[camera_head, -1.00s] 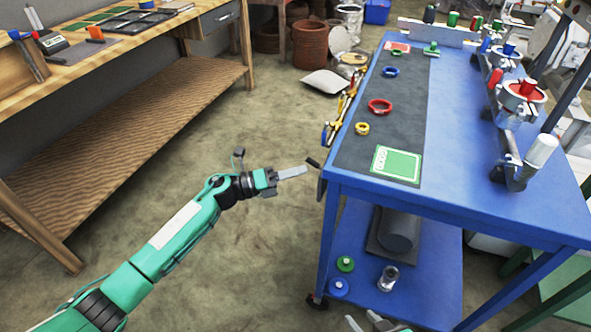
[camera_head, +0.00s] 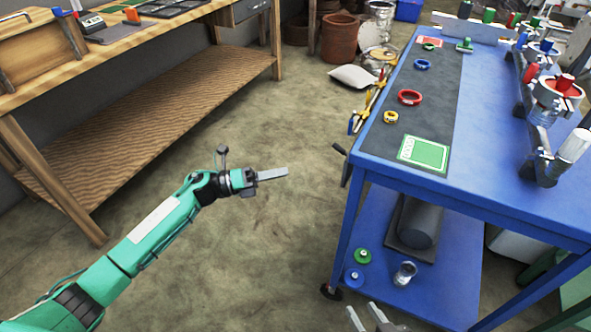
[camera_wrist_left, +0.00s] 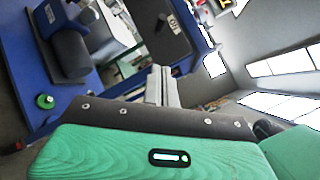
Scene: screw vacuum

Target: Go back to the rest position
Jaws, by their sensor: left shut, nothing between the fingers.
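My left gripper (camera_head: 286,172) is shut and empty. It hangs over the bare floor, left of the blue cart and apart from it. Its closed grey fingers (camera_wrist_left: 162,86) also show in the left wrist view, pointing away from the green wrist housing. My right gripper (camera_head: 366,314) shows only as two grey fingertips at the bottom edge, spread apart with nothing seen between them. The rest of the right arm is out of view.
A blue cart (camera_head: 480,178) stands at the right, with rings, a green card (camera_head: 424,153) and clamps on top. A black handle (camera_head: 340,149) sticks out at its near left corner. A wooden workbench (camera_head: 112,62) stands at the left. Floor between them is clear.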

